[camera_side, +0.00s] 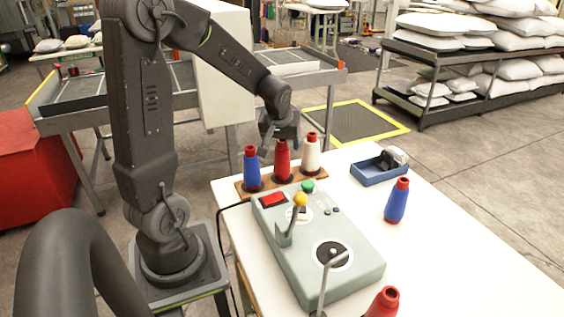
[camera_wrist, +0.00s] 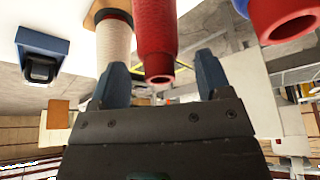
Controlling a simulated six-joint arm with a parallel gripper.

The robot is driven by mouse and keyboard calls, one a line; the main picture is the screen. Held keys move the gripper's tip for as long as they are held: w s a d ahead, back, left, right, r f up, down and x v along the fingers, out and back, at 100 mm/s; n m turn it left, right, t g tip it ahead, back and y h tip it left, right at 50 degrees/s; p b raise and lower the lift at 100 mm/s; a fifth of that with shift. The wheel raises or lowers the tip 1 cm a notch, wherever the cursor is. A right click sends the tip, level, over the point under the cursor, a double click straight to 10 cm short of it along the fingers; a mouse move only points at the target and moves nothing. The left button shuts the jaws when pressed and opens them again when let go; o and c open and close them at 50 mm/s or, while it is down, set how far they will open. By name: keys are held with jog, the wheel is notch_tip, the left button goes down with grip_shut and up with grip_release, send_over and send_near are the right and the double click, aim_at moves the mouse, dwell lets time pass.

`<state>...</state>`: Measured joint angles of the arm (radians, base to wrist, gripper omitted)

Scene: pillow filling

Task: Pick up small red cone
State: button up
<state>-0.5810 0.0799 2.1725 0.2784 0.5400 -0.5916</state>
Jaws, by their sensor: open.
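A red cone (camera_side: 283,162) stands upright in the middle of a wooden rack (camera_side: 314,179), between a blue cone (camera_side: 251,170) and a white cone (camera_side: 311,154). Another red cone (camera_side: 383,303) is at the front edge, partly cut off. My gripper (camera_side: 280,138) is just behind and above the rack's red cone. In the wrist view, the red cone (camera_wrist: 155,40) reaches between the spread fingers of my gripper (camera_wrist: 160,75). The fingers look open, and I cannot tell whether either touches it. The white cone (camera_wrist: 114,42) is close beside the left finger.
A grey-green control box (camera_side: 345,262) with levers stands in front of the rack. A blue tray (camera_side: 372,174) holding a dark and white object and a loose blue cone (camera_side: 397,203) are to the right. The white table (camera_side: 460,240) is clear at far right.

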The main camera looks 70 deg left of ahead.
jog(key=shift+x, duration=1.15)
jog(key=c, duration=1.1)
jog(key=shift+r, duration=0.2)
